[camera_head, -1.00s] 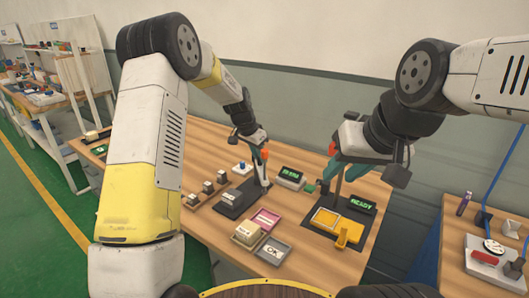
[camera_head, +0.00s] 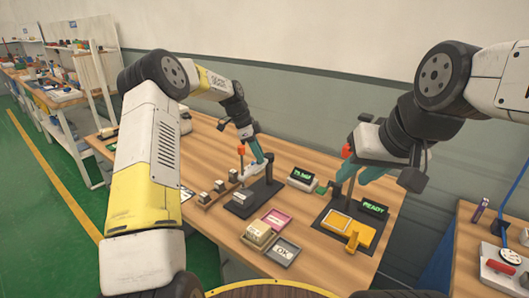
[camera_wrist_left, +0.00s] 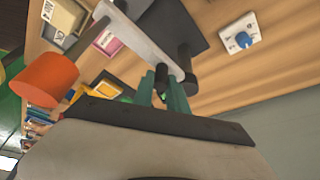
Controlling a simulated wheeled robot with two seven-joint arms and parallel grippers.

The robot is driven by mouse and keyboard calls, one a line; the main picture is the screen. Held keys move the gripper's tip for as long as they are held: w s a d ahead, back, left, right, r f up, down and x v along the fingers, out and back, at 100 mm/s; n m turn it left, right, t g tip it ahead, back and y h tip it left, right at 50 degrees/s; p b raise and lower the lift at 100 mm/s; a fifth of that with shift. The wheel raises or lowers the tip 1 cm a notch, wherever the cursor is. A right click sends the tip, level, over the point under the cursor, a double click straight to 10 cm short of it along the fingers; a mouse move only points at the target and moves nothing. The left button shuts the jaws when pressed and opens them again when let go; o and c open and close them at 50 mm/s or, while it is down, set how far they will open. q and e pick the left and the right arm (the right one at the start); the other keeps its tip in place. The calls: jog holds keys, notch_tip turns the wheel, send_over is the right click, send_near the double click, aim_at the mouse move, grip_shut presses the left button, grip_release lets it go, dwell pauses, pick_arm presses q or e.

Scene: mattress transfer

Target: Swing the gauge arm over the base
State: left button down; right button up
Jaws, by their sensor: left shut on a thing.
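The gauge base (camera_head: 239,208) is a dark plate on the wooden table, with a dark post (camera_head: 268,168) at its right rear. The pale gauge arm (camera_head: 251,173) reaches left from the post, above the rear part of the base. Its orange knob (camera_head: 241,150) stands at the left end. My left gripper (camera_head: 262,158) is shut on the gauge arm near the post. The left wrist view shows the grey arm bar (camera_wrist_left: 140,35), the orange knob (camera_wrist_left: 48,80) and my teal fingers. My right gripper (camera_head: 347,186) is at the yellow fixture; its finger gap is unclear.
A row of small blocks (camera_head: 205,197) stands left of the base. The yellow fixture (camera_head: 357,237) and READY display (camera_head: 374,207) are to the right.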

pick_arm(q)
jog(key=shift+w+a+m, duration=0.1)
jog(key=shift+a+m, duration=0.05)
jog(key=shift+m, duration=0.15)
jog(key=c, duration=1.3)
grip_release()
jog(key=v, duration=0.7)
jog(key=shift+a+r, duration=0.2)
jog(key=shift+r, duration=0.15)
